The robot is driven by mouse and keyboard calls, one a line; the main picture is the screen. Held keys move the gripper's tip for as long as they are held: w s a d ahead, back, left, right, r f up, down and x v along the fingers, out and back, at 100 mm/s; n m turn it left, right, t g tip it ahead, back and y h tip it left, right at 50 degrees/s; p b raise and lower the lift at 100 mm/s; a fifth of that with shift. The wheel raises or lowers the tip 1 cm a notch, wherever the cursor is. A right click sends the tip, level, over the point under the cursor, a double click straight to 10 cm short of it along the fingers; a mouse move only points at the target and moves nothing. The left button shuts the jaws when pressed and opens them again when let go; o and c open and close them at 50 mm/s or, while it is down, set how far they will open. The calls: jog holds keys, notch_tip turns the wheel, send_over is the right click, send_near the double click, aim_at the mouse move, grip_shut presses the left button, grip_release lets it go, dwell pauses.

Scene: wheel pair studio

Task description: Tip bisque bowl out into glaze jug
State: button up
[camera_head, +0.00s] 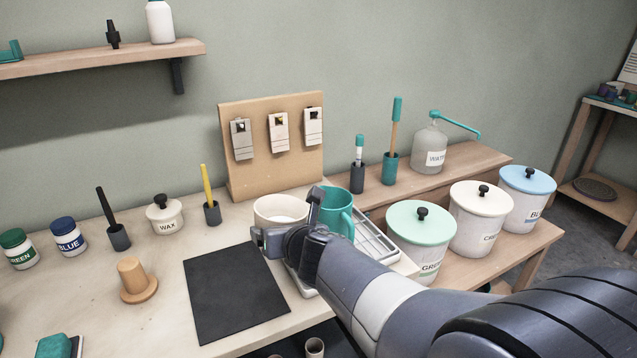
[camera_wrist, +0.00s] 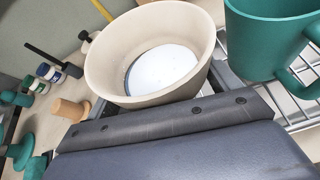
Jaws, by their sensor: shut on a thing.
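The bisque bowl (camera_head: 280,208) is cream-coloured and upright, beside the teal glaze jug (camera_head: 339,212) in the head view. In the wrist view the bowl (camera_wrist: 100,60) shows a white round patch inside on its bottom. My gripper (camera_head: 270,238) is shut on the bowl's near side. The jug (camera_wrist: 262,45) stands to the right of the bowl on a wire rack, with its handle to the right. My arm hides the lower part of the jug in the head view, and the fingertips are mostly hidden.
The rack (camera_head: 376,244) sits at the bench's right edge. A black mat (camera_head: 235,292) lies in front. Lidded buckets, including a green-lidded one (camera_head: 420,215), stand to the right. A board with test tiles (camera_head: 275,140) is behind. A wooden stamp (camera_head: 135,280) stands left of the mat.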

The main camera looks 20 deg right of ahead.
aim_at(304, 208)
jog(key=r+p, duration=0.1)
jog(key=p, duration=0.1)
jog(key=d+r+m+y+p, duration=0.1)
jog(key=p, duration=0.1)
jog(key=shift+w+d, duration=0.15)
jog(key=d+r+m+y+p, duration=0.1)
jog(key=r+p, duration=0.1)
jog(key=p, duration=0.2)
jog(key=d+r+m+p, duration=0.1)
jog(key=p, duration=0.4)
jog(key=d+r+m+y+p, duration=0.1)
jog(key=r+p, duration=0.1)
jog(key=p, duration=0.2)
jog(key=shift+w+r+g+y+p, duration=0.3)
jog(key=shift+r+g, duration=0.05)
jog(key=shift+g, duration=0.05)
jog(key=shift+f+m+y+p, duration=0.2)
jog(key=shift+m+y+p, duration=0.1)
jog(key=shift+m+p, duration=0.1)
jog(key=shift+d+f, duration=0.1)
jog(key=shift+m+p, duration=0.3)
jog(key=shift+p, duration=0.1)
jog(key=shift+w+d+r+m+y+p, duration=0.1)
jog(key=shift+d+r+m+y+p, duration=0.1)
jog(key=shift+r+m+y+p, duration=0.7)
jog(key=shift+f+n, duration=0.4)
jog(key=shift+f, duration=0.05)
jog(key=shift+d+f+m+y+p, duration=0.3)
jog(key=shift+m+p, duration=0.25)
jog(key=shift+m, duration=0.15)
